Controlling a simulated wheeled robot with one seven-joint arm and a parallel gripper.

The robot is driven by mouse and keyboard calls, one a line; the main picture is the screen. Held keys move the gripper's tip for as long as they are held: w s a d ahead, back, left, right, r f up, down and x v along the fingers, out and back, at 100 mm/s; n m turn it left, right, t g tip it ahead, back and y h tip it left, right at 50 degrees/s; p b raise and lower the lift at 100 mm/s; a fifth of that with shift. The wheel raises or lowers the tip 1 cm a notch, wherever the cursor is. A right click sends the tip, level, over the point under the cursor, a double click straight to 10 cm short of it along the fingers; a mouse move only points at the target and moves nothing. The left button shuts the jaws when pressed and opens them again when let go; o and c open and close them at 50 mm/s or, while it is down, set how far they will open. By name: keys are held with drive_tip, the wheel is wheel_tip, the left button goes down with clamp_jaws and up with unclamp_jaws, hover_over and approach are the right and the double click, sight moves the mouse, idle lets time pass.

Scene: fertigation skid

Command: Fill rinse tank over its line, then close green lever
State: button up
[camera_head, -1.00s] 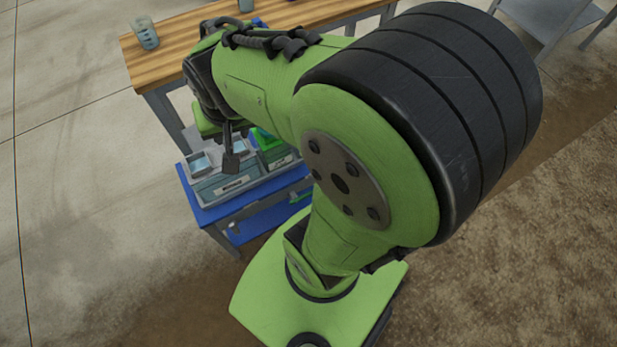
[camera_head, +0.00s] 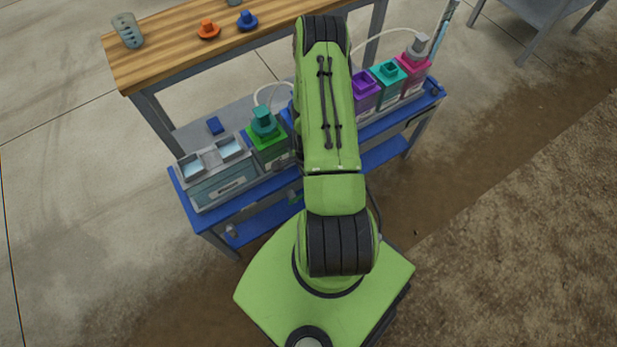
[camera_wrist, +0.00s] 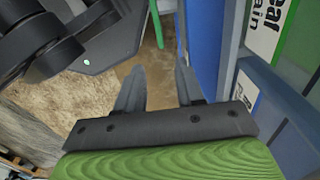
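A grey tank box (camera_head: 222,188) with two open basins of pale liquid stands at the left end of the blue bench; I cannot tell which basin is the rinse tank, nor read a fill line. A small green part (camera_head: 296,195) shows under the bench's front edge and may be the green lever; its position is unclear. My gripper (camera_wrist: 158,88) is open and empty in the wrist view, its two dark fingers apart, beside a blue panel (camera_wrist: 205,50). In the head view my arm hides the gripper.
The bench bears a green container (camera_head: 268,150) with a teal cap, and purple (camera_head: 365,92), teal (camera_head: 390,80) and pink (camera_head: 412,75) ones. A wooden table (camera_head: 170,55) behind holds a grey cup (camera_head: 127,30) and orange (camera_head: 208,29) and blue (camera_head: 247,20) pieces. Floor at left is clear.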

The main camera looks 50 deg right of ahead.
wheel_tip(320, 180, down, 12)
drive_tip(key=b, duration=0.3)
drive_tip(key=shift+r, duration=0.25)
drive_tip(key=shift+c, duration=0.4)
drive_tip(key=shift+r, duration=0.1)
clamp_jaws()
idle(0.4)
